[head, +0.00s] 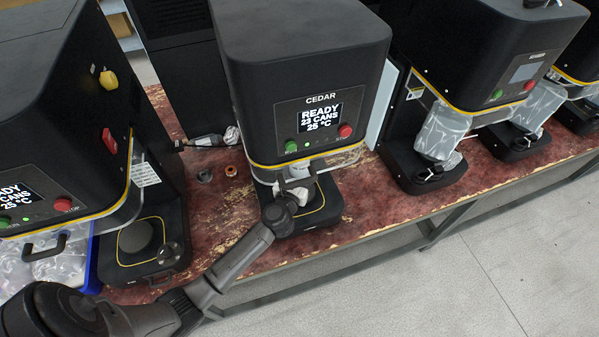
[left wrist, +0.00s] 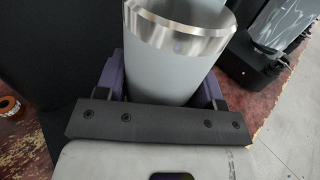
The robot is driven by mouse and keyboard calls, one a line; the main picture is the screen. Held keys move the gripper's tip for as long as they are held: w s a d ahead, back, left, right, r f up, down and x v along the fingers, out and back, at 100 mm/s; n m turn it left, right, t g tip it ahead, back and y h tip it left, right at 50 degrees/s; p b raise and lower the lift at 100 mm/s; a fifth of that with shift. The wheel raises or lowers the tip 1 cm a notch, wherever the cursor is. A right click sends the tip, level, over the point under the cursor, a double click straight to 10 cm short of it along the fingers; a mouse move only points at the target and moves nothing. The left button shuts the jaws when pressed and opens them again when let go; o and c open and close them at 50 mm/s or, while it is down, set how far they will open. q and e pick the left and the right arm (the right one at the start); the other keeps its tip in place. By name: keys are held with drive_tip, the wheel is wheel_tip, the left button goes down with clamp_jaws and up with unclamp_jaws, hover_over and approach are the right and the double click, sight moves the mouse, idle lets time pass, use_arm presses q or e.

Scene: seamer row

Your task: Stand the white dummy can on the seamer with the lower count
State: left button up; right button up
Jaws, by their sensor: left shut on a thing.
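The white dummy can (left wrist: 172,72) has a bright metal rim and fills the middle of the left wrist view. My left gripper (left wrist: 160,88) is shut on it, with a finger on each side. In the head view my left gripper (head: 289,199) is at the front of the CEDAR seamer (head: 305,70), above its black base plate (head: 312,218). The can shows there only as small white parts, mostly hidden, so I cannot tell whether it touches the plate. CEDAR's screen (head: 320,117) reads READY, 23 CANS, 25 °C. My right gripper is not in view.
A left seamer (head: 60,110) shows READY and 25 °C; its count is cut off. Its round plate (head: 138,240) is empty. Two right seamers have clear bags (head: 442,130) hung on them. Small ring parts (head: 231,171) lie on the worn red bench (head: 225,215).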

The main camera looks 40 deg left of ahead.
use_arm(q)
drive_tip(key=shift+f, duration=0.2)
drive_tip(key=o, duration=1)
drive_tip(key=shift+r, duration=0.1)
drive_tip(key=shift+r, duration=0.25)
drive_tip(key=v, duration=1.2)
drive_tip(key=shift+f, duration=0.1)
